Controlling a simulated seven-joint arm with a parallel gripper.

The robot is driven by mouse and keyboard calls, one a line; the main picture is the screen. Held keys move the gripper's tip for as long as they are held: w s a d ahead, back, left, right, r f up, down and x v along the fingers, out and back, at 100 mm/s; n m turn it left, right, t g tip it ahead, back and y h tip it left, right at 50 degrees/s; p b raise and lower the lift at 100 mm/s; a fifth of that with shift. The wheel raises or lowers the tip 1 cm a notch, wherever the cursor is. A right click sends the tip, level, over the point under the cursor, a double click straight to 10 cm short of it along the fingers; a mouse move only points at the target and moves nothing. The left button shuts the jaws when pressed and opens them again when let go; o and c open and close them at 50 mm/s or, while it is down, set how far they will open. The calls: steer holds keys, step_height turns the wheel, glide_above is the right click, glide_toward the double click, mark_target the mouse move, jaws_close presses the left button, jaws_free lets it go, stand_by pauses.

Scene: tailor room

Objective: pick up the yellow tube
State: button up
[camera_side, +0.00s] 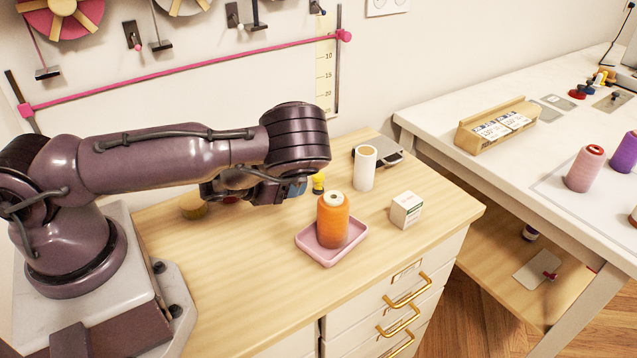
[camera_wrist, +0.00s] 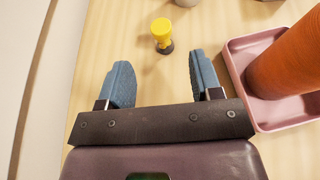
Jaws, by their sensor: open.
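The yellow tube (camera_wrist: 161,31) stands upright on the wooden cabinet top, with a dark lower end, ahead of my fingertips in the wrist view. In the side view the yellow tube (camera_side: 318,182) shows just behind the orange spool and beside my gripper (camera_side: 298,188), which partly hides it. In the wrist view my gripper (camera_wrist: 157,80) is open, with its two blue fingers apart and nothing between them. The tube lies beyond the finger ends, roughly in line with the gap, and apart from them.
An orange thread spool (camera_side: 333,220) stands in a pink tray (camera_side: 318,253), close to my gripper's right finger in the wrist view. A white roll (camera_side: 364,168) and a small white box (camera_side: 406,210) stand nearby. Bare wood lies left of the tube in the wrist view.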

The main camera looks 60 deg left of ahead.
mark_target(318, 183)
steer(key=x, duration=1)
steer(key=shift+w+d+f, duration=0.1)
steer(key=shift+w+f, duration=0.1)
steer(key=shift+f, duration=0.05)
steer(key=c, duration=1)
